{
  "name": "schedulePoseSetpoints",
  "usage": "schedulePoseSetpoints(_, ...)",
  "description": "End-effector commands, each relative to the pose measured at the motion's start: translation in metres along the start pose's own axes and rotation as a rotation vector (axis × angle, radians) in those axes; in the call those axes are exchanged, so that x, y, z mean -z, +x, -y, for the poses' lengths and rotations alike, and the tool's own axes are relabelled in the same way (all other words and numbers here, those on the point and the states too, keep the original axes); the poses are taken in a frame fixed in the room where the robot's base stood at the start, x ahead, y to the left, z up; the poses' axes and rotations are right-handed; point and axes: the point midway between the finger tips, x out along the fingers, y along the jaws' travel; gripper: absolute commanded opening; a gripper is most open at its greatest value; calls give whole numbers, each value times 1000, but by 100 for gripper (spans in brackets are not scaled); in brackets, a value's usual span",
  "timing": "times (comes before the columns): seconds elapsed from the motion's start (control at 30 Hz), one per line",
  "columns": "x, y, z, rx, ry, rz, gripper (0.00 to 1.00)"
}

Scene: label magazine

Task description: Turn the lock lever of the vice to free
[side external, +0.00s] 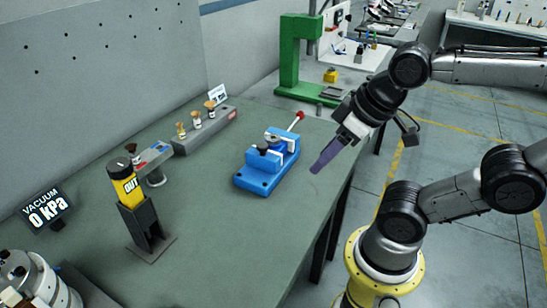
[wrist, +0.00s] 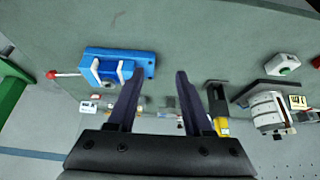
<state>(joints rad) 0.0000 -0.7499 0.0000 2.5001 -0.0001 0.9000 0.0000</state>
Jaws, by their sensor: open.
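The blue vice (side external: 268,163) stands on the green-grey bench, and in the wrist view the vice (wrist: 120,57) is at upper left. Its lock lever has a thin rod with a red knob (side external: 300,115), pointing up and to the right in the side view. In the wrist view the red lever knob (wrist: 51,75) points left. My gripper (side external: 317,168) is in the air to the right of the vice, apart from it. In the wrist view my gripper's purple fingers (wrist: 154,82) are spread with nothing between them.
A yellow cylinder marked OUT (side external: 129,188) stands in a dark holder at left. A grey block with several small brown-topped pieces (side external: 204,129) lies behind the vice. A green press-like frame (side external: 291,60) stands at the back. The bench front is clear.

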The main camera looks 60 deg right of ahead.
Motion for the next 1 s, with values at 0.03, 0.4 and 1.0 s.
schedulePoseSetpoints(0.03, 0, 0, 0, 0, 2, 0, 61)
schedulePoseSetpoints(0.4, 23, -35, 10, 35, 395, 67, 62)
schedulePoseSetpoints(1.0, 201, -50, -97, -65, 1529, 357, 62)
